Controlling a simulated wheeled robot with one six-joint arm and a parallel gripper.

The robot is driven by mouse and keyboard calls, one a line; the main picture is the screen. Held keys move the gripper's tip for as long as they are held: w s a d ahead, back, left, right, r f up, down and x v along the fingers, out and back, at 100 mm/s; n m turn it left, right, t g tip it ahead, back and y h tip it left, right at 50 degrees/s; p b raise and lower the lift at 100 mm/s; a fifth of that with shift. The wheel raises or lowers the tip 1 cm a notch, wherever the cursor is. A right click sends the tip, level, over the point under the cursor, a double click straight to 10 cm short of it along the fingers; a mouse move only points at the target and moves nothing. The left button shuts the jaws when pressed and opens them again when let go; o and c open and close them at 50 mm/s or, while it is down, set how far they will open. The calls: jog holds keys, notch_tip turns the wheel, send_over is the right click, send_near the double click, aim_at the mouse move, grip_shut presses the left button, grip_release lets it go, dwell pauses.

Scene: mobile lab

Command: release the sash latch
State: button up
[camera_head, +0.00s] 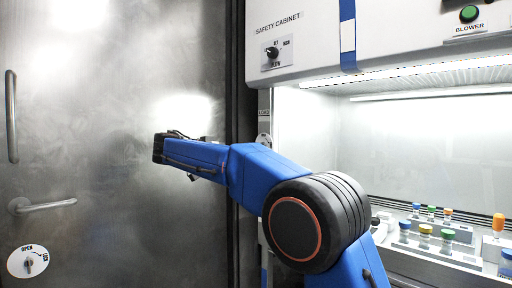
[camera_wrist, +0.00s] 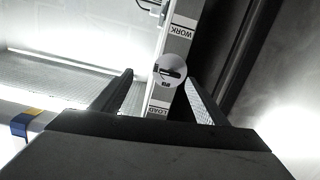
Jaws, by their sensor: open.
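The sash latch looks to be a small round white disc with a dark bar across it (camera_wrist: 169,71), on the narrow post at the cabinet's left side. It sits between the WORK and LOAD labels, which read upside down in the wrist view. In the head view a small part of the disc (camera_head: 264,140) shows just above my blue arm. My gripper (camera_wrist: 158,77) is open and empty. Its two dark fingers frame the disc from either side in the wrist view; no contact shows. In the head view my fingers cannot be made out at the arm's end.
The safety cabinet (camera_head: 375,40) has a knob panel (camera_head: 277,54) and a green blower button (camera_head: 469,13). Inside stand racks with several coloured-cap vials (camera_head: 425,230). A metal door (camera_head: 100,210) with a handle (camera_head: 45,205) fills the left. A dark gap borders the post.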

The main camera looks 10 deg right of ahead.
jog(key=m+h, duration=0.1)
send_near(261, 145)
jog(key=w+a+x, duration=0.1)
jog(key=x, duration=0.8)
jog(key=shift+w, duration=0.2)
dwell(0.3)
jog(key=c, duration=1.1)
